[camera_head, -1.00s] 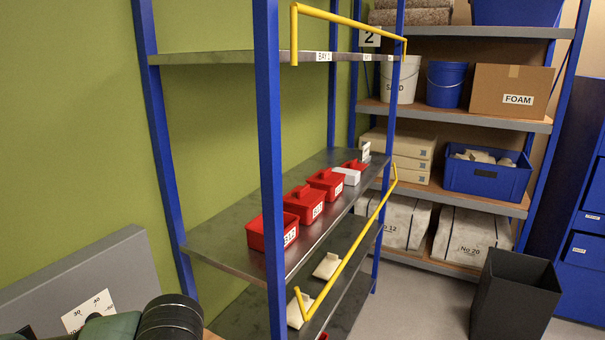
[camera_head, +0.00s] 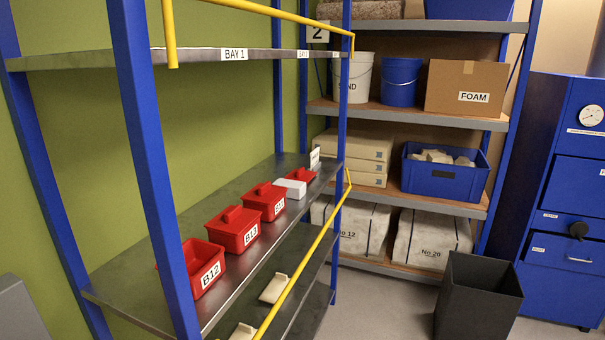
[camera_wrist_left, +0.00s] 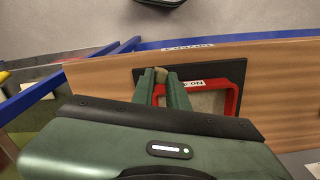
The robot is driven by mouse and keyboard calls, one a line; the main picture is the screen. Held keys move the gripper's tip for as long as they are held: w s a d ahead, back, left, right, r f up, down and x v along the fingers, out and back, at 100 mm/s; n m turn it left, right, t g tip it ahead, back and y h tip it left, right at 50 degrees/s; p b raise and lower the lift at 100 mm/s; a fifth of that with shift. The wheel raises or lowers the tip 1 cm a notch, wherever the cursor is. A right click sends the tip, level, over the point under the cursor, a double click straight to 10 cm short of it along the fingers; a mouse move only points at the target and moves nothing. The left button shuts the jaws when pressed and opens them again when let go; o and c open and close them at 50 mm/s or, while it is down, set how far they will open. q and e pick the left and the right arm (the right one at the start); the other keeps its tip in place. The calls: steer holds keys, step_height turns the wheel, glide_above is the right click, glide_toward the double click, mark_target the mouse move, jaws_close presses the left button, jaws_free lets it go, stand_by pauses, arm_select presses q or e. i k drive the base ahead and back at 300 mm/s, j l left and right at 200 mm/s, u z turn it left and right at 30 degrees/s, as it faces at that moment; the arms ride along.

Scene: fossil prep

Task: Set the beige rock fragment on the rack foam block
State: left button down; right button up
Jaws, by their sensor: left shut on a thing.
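In the left wrist view my left gripper (camera_wrist_left: 161,83) is shut on a small beige piece, the beige rock fragment (camera_wrist_left: 161,74), with its tip showing between the green fingers. It is over a dark mat (camera_wrist_left: 236,68) on a wooden surface, beside a red-rimmed tray; I cannot tell whether the fragment touches anything below. In the head view a whitish block (camera_head: 290,188) sits on the rack's middle shelf behind the red bins; it may be the rack foam block, but I cannot tell for sure. My right gripper is in neither view.
Several red bins (camera_head: 238,230) line the middle shelf (camera_head: 130,285) of the blue-post rack. A yellow rail (camera_head: 300,272) runs along its front. Pale slabs (camera_head: 274,288) lie on the shelf below. A black open bin (camera_head: 478,300) stands on the floor at right.

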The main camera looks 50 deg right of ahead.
mark_target(286, 183)
steer(key=i+l, duration=0.1)
steer(key=l, duration=1.55)
steer(key=i+l, duration=0.15)
steer(key=l, duration=1.45)
steer(key=i, duration=0.05)
